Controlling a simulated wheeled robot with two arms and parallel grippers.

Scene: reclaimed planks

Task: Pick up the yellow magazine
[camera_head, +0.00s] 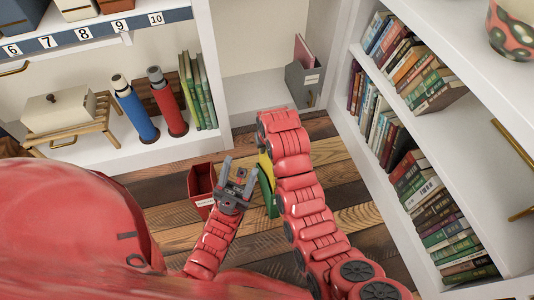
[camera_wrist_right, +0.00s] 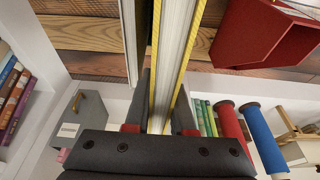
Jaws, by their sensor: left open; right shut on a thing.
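The yellow magazine (camera_head: 265,166) shows as a narrow strip beside my right arm in the head view; the arm hides the rest. In the right wrist view the yellow magazine (camera_wrist_right: 178,45) is seen edge-on, white pages between yellow covers, standing between the fingers of my right gripper (camera_wrist_right: 160,118), which is shut on it. A green item (camera_head: 268,198) shows just below the yellow one. My left gripper (camera_head: 238,174) is open and empty, left of the magazine.
A red bin (camera_head: 201,183) stands on the plank floor left of my left gripper; it also shows in the right wrist view (camera_wrist_right: 262,38). Another thin page edge (camera_wrist_right: 130,40) is close left of the magazine. A bookshelf (camera_head: 440,130) bounds the right, a shelf with cylinders (camera_head: 138,112) the left.

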